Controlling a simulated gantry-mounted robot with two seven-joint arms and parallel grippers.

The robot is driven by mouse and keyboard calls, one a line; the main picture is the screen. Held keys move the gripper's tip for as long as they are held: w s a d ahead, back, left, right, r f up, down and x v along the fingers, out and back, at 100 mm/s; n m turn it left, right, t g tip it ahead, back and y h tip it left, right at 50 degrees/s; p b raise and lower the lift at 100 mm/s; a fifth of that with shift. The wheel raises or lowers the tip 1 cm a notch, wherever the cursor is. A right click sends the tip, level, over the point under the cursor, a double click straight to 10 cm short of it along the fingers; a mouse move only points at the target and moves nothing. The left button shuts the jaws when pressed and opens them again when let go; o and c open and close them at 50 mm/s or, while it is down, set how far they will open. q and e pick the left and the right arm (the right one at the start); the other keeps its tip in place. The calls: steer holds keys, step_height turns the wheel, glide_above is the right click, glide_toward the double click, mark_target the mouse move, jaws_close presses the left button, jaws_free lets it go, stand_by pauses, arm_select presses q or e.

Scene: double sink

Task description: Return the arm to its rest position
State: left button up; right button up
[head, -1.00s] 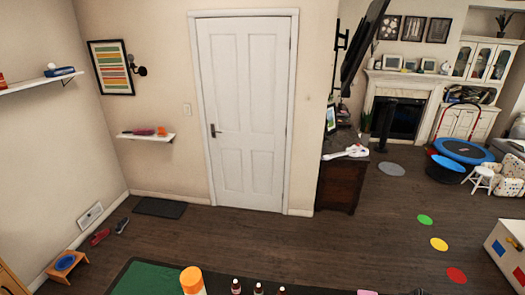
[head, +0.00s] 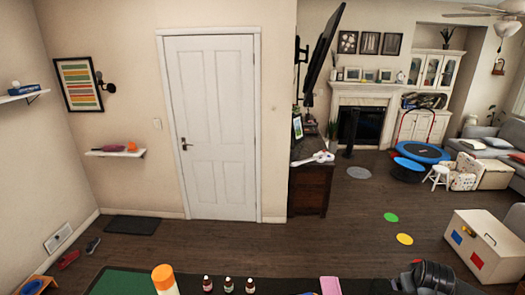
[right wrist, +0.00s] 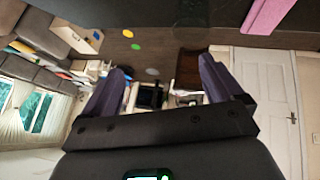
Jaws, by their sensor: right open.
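My right gripper (right wrist: 162,72) shows in the right wrist view with its two dark fingers spread apart and nothing between them. Through the gap I see the room, upside down, with the fireplace far off. In the head view a dark rounded part of my right arm (head: 432,278) shows at the bottom right edge, beside the dark table top; its fingers cannot be made out there. My left gripper is in neither view.
An orange-capped bottle (head: 164,280), several small dark bottles (head: 228,284) and a pink item (head: 330,286) stand along the near table, beside a green mat (head: 115,284). A white toy chest (head: 484,246) stands on the floor at right. Open floor lies beyond the table.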

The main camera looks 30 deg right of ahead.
steer(key=d+r+h, duration=0.3)
steer(key=d+r, duration=0.4)
steer(key=r, duration=0.4)
steer(key=s+a+f+n+t+y, duration=0.1)
steer(key=a+f+n, duration=0.4)
steer(key=a, duration=0.5)
steer(key=a+f+n+y, duration=0.1)
steer(key=a+f+n, duration=0.1)
steer(key=a+f, duration=0.7)
steer(key=s+a+f+y, duration=0.2)
steer(key=s+a, duration=0.2)
steer(key=a, duration=0.5)
steer(key=s+a+f+g+y, duration=0.1)
steer(key=s+a+f+y, duration=0.1)
steer(key=a, duration=0.8)
steer(key=s+a+f+y, duration=0.2)
steer(key=s+a, duration=0.3)
steer(key=a, duration=0.4)
steer(key=shift+s+a+y, duration=0.35)
steer(key=shift+y, duration=0.15)
